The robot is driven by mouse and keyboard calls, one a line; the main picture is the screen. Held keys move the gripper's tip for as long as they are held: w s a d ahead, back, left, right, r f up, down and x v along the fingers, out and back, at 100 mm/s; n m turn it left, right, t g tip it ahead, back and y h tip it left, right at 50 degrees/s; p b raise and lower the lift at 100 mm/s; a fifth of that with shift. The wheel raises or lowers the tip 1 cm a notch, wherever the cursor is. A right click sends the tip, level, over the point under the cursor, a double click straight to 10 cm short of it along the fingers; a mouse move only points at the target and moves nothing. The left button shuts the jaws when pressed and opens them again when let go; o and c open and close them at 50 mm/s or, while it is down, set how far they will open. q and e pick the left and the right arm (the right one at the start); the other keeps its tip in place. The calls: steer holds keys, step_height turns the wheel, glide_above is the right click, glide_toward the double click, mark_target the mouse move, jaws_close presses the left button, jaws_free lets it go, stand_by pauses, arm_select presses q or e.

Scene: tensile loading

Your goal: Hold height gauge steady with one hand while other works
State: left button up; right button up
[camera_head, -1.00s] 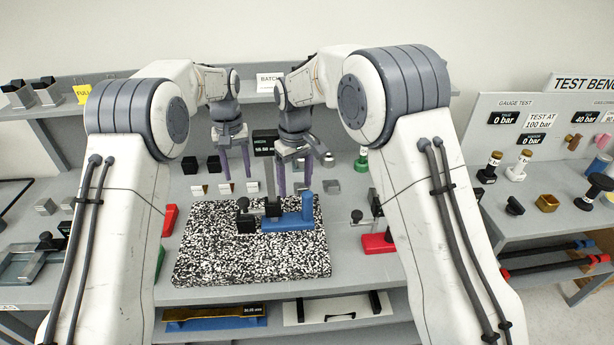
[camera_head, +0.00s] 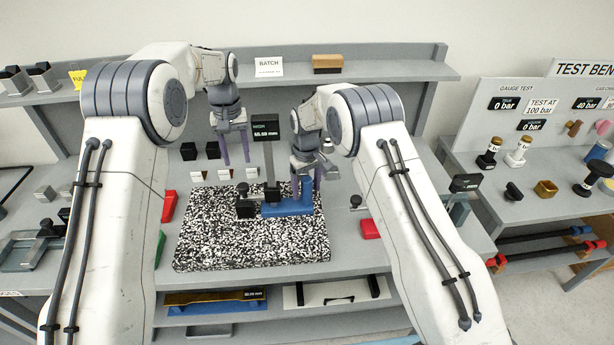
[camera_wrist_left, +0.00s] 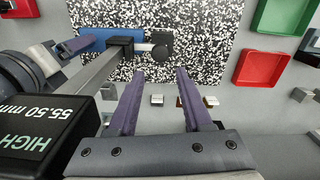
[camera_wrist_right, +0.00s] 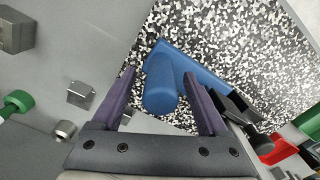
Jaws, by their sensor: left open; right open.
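The height gauge stands on the black-and-white speckled plate (camera_head: 205,248). It has a blue base (camera_head: 288,209), a thick blue post (camera_head: 307,182), a grey upright column (camera_head: 268,160) and a dark display (camera_head: 265,130). In the left wrist view the display (camera_wrist_left: 35,130) reads 55.50 mm HIGH. My right gripper (camera_head: 306,189) is open and low at the post. In the right wrist view the blue post (camera_wrist_right: 161,88) lies between its spread fingers; contact cannot be told. My left gripper (camera_head: 237,161) is open and empty, left of the column and above the small blocks.
Small metal blocks (camera_head: 224,174) stand in a row behind the plate, with black blocks behind them. The plate's front is clear.

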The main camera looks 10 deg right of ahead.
steer(key=shift+f, duration=0.65)
jaws_close()
stand_by(0.9)
